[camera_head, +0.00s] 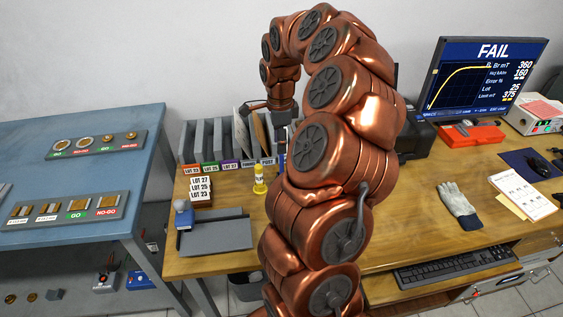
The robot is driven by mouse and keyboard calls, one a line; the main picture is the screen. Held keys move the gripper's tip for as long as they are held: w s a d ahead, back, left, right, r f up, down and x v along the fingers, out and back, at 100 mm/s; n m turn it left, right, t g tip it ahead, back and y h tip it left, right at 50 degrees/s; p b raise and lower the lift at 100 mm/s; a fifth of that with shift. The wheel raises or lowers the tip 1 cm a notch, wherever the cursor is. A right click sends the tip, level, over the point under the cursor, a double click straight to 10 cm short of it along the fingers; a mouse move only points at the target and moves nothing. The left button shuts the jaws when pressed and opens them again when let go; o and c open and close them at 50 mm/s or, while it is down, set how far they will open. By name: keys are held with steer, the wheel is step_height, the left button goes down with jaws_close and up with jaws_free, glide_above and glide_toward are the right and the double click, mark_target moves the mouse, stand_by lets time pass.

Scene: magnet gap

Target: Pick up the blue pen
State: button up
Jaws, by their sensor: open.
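My copper-coloured arm rises through the middle of the head view and bends down over the wooden desk. My gripper (283,138) is at its end, pointing down, partly hidden by the arm links. A thin blue thing (281,162) shows just below my gripper, close to the arm's left edge. It may be the blue pen, but it is too small and too covered to be sure. I cannot tell whether my gripper touches it. My gripper is open, and nothing is visibly held in it.
A yellow bottle (259,181) stands left of my gripper. Grey file dividers (207,143) are behind. Lot boxes (201,193), a blue-topped stamp (183,214) and a grey tray (228,238) lie left. A glove (459,205), keyboard (452,264) and monitor (485,77) are right.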

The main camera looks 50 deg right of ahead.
mark_target(281, 160)
steer(key=shift+d+f+p, duration=0.15)
steer(key=shift+f+p, duration=1.15)
steer(key=shift+f, duration=2.55)
steer(key=shift+c, duration=0.2)
jaws_close()
